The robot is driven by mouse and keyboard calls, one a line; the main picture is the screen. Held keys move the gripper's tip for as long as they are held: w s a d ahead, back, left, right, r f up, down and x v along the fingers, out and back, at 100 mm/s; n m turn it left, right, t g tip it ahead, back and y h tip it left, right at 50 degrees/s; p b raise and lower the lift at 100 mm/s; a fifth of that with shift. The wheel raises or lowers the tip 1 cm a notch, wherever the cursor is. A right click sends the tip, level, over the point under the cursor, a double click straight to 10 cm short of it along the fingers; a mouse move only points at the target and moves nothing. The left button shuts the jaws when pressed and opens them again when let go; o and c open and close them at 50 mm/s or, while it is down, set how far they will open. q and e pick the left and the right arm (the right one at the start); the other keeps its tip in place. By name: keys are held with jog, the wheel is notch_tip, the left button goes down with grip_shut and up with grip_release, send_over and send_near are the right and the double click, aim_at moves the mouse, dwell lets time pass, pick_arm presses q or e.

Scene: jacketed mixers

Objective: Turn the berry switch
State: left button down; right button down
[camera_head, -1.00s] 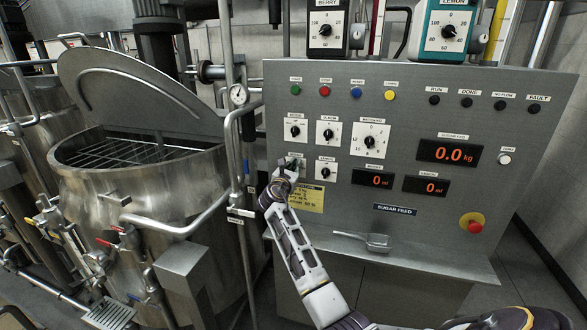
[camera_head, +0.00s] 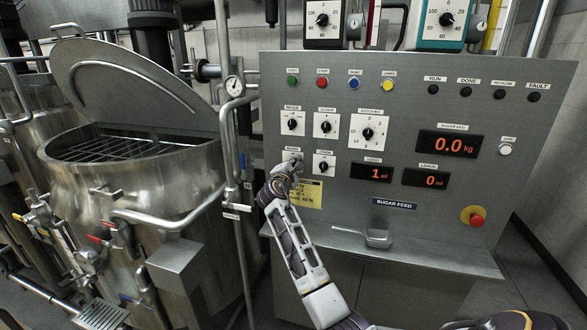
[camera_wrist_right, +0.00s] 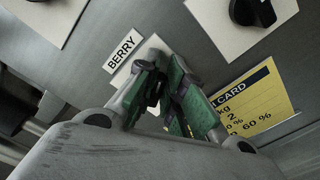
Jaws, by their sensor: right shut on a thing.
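The berry switch's pale plate (camera_wrist_right: 153,43) sits beside its BERRY label (camera_wrist_right: 123,52) in the right wrist view. My right gripper (camera_wrist_right: 166,88) is shut on the dark switch knob, its green-padded fingers on either side and hiding most of it. In the head view my right gripper (camera_head: 291,166) covers this switch at the lower left of the grey control panel (camera_head: 300,235). The left small display (camera_head: 371,173) reads 1 ml. My left gripper is not in view.
The lemon switch (camera_head: 324,165) is close to the right of my gripper. A yellow card (camera_head: 308,195) lies just below. A metal scoop (camera_head: 374,238) rests on the panel's ledge. A red emergency button (camera_head: 476,219) is at the right. A steel mixer (camera_head: 130,195) stands left.

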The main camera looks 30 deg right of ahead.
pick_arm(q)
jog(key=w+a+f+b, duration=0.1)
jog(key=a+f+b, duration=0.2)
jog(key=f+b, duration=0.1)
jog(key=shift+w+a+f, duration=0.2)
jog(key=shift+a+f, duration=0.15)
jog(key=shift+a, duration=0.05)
pick_arm(e)
jog(key=m, duration=0.3)
jog(key=f+m, duration=0.1)
jog(key=m, duration=0.1)
jog(key=shift+s+d+m, duration=0.1)
jog(key=shift+m, duration=0.3)
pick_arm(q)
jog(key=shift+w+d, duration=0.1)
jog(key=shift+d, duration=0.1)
pick_arm(e)
jog(key=c, duration=1.5)
grip_release()
jog(key=v, duration=1.2)
